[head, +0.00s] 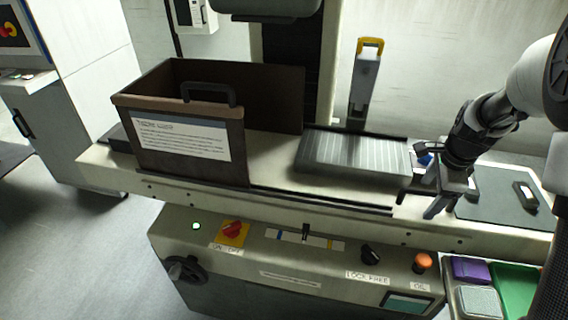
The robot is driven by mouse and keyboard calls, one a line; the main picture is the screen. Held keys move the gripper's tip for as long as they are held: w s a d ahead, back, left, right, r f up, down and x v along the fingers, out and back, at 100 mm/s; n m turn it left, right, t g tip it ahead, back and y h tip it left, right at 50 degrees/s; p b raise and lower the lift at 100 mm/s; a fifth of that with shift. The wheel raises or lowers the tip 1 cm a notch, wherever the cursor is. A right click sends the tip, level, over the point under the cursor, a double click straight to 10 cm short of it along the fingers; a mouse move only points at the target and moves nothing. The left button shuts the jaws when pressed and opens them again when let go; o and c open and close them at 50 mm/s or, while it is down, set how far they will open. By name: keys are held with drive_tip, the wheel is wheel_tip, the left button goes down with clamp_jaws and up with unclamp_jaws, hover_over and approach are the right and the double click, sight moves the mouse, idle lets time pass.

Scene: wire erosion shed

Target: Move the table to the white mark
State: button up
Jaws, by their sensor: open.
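The machine's long cream table (268,165) runs across the middle of the head view and carries a grey ribbed plate (355,152). Below its front edge is a pale scale strip (318,242) with a blue mark (280,235), a yellow mark (331,243) and a dark pointer (305,232) between them. White markings on the strip are too small to tell apart. My gripper (436,205) is open and empty, pointing down at the right of the ribbed plate. A small blue part (425,160) shows beside it, partly hidden.
A dark open box (188,150) stands at left. The front panel has a red switch (232,229), handwheel (186,270), LOCK/FREE knob (370,253) and orange OIL button (422,262). Purple (471,268) and green (514,288) trays sit at lower right. Floor is clear at lower left.

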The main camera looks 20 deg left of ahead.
drive_tip(key=shift+r+p, duration=3.1)
drive_tip(key=shift+r, duration=0.9)
drive_tip(key=shift+r, duration=0.2)
drive_tip(key=s+d+r+n+t+p, duration=0.2)
drive_tip(key=s+r+n+p, duration=0.3)
drive_tip(key=s+r+n, duration=1.1)
drive_tip(key=s+d+r+p, duration=0.1)
drive_tip(key=s+r, duration=0.5)
drive_tip(key=s, duration=0.6)
drive_tip(key=shift+s+d+r+t+h, duration=0.2)
drive_tip(key=shift+s+r+t+h, duration=0.1)
drive_tip(key=shift+s+t, duration=0.1)
